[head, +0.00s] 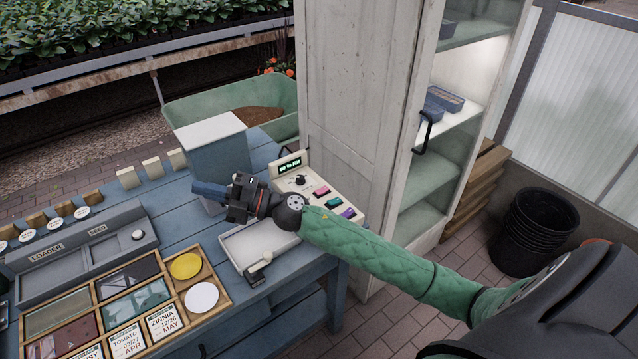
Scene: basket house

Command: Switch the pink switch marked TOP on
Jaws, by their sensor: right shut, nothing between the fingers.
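A pink switch (321,191) sits on the pale control panel (312,180) at the back right of the blue bench. It is the rearmost of a row of coloured switches; a green one (334,203) and a purple one (348,213) follow towards the front. The labels are too small to read, and I cannot tell the switch's on or off position. My right gripper (197,188) is shut and empty, well left of the pink switch, over the bench in front of the grey-blue box. My right arm passes just in front of the panel. My left gripper is out of view.
The panel has a lit display (290,164) and a dark knob (299,180). A white tray (240,238) lies below my wrist. A grey-blue box (222,155) stands behind my gripper. A tall white cabinet (365,100) rises right behind the panel. A wooden seed tray (215,306) lies at front left.

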